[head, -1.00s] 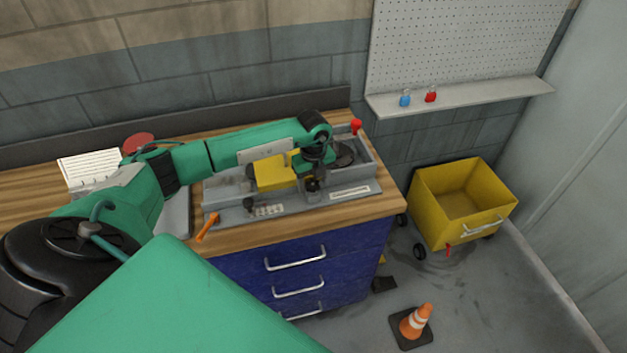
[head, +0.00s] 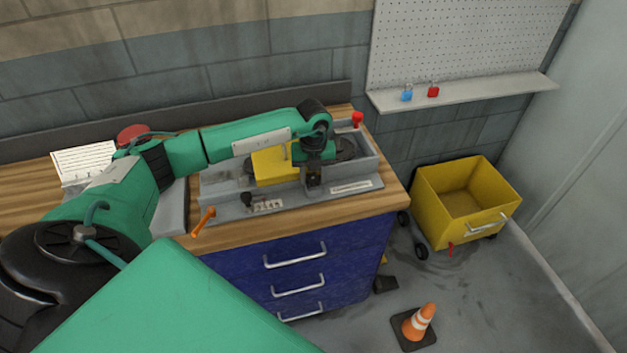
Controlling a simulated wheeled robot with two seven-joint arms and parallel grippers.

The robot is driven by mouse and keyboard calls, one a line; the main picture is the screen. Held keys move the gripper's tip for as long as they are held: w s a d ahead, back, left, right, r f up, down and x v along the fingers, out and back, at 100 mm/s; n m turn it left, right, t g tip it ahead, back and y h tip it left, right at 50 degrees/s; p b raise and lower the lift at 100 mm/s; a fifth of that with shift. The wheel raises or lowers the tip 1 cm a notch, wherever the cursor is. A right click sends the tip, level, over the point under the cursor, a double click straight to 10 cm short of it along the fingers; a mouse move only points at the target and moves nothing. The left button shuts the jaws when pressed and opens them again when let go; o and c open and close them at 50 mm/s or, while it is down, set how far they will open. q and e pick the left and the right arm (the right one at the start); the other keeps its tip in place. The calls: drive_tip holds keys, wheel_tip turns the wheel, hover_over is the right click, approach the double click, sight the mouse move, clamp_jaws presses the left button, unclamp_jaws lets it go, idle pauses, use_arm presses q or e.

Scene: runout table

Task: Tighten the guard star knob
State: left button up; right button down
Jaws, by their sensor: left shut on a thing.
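My left gripper (head: 313,188) points down at the front of the grey machine (head: 222,188) on the workbench. It is shut on a small dark part at the machine's front edge, which appears to be the guard star knob. The fingers hide most of the knob, so its shape and seating cannot be made out. The yellow guard (head: 273,166) is just left of the gripper, partly behind my arm. My right gripper is not in the head view.
A yellow cart (head: 440,215) and a traffic cone (head: 419,322) stand on the floor.

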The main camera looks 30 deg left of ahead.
use_arm(q)
drive_tip(key=m+b, duration=0.2)
drive_tip(key=shift+f+m, duration=0.1)
drive_tip(key=shift+m, duration=0.3)
drive_tip(key=shift+a+m+b, duration=0.1)
drive_tip(key=shift+m+b, duration=0.4)
drive_tip(key=shift+b, duration=0.05)
drive_tip(key=o, duration=1)
drive_tip(key=shift+c, duration=0.2)
